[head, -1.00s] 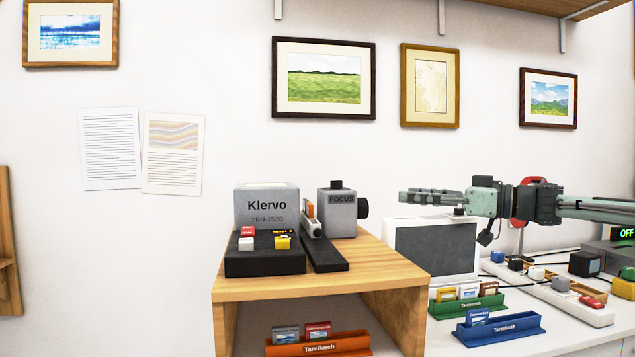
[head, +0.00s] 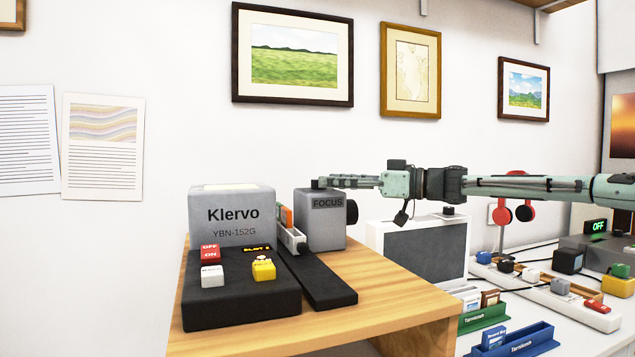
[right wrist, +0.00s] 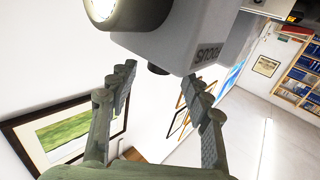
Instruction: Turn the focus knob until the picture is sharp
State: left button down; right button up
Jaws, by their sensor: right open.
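A grey box marked FOCUS (head: 320,225) stands on the wooden stand, with a small black knob (head: 318,184) on top and a dark round lens (head: 351,212) on its right side. My right gripper (head: 335,182) comes in from the right, level with the knob, its fingertips over the box top. In the right wrist view the box (right wrist: 185,35) appears inverted, and the knob (right wrist: 157,69) lies in the gap between the open fingers (right wrist: 160,80). The fingers seem not to touch it. A blurred orange picture (head: 623,125) is cut off at the right edge. My left gripper is out of view.
A grey Klervo unit (head: 232,215) with red, white and yellow buttons sits left of the box on the wooden stand (head: 400,305). A dark-screened white monitor (head: 425,250), power strips (head: 545,290) and card holders (head: 515,340) lie to the right. Framed prints (head: 293,55) hang behind.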

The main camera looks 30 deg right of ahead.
jog(key=shift+x, duration=2.1)
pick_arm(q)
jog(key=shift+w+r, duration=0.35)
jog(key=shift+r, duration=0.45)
pick_arm(e)
grip_shut()
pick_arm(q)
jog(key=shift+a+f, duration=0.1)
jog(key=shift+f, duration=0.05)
